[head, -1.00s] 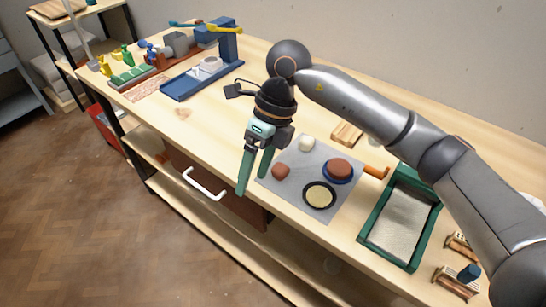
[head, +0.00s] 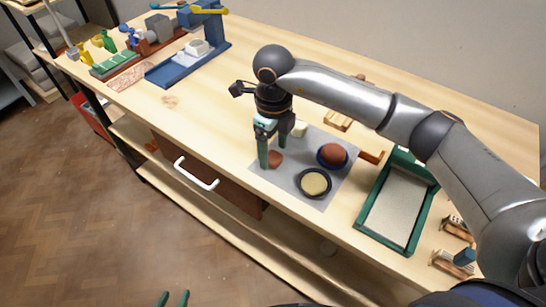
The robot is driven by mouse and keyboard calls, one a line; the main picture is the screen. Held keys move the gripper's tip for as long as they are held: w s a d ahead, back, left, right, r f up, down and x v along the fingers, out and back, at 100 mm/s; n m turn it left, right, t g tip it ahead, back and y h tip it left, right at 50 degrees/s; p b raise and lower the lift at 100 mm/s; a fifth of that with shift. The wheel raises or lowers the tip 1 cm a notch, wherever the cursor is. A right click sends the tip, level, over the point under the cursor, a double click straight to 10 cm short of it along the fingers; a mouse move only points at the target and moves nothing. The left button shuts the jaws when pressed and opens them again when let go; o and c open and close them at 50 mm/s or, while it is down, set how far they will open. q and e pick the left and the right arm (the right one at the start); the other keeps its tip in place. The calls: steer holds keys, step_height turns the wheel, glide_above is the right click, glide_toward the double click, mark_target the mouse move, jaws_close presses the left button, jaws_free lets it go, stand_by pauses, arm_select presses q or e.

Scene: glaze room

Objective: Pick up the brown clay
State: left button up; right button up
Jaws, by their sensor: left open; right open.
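A small reddish-brown clay lump (head: 277,159) lies on the grey mat (head: 290,180), near its left corner. A larger reddish-brown lump (head: 333,153) sits in a dark blue dish on the same mat. My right gripper (head: 272,156) points down at the small lump with its green fingers open. One finger stands at the lump's left side; the other is partly hidden behind it. I cannot tell whether either finger touches it. My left gripper (head: 173,299) shows only its green fingertips at the bottom edge, apart and empty, over the floor.
A cream disc in a dark dish (head: 314,183) and a whitish lump (head: 299,129) share the mat. A green-framed tray (head: 397,205) stands right of it. A blue stand (head: 205,40) and small tools are at the back left. The table between is clear.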

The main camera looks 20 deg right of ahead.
mark_target(273, 160)
steer(key=shift+f, duration=1.4)
steer(key=shift+c, duration=0.4)
steer(key=shift+w, duration=0.1)
jaws_close()
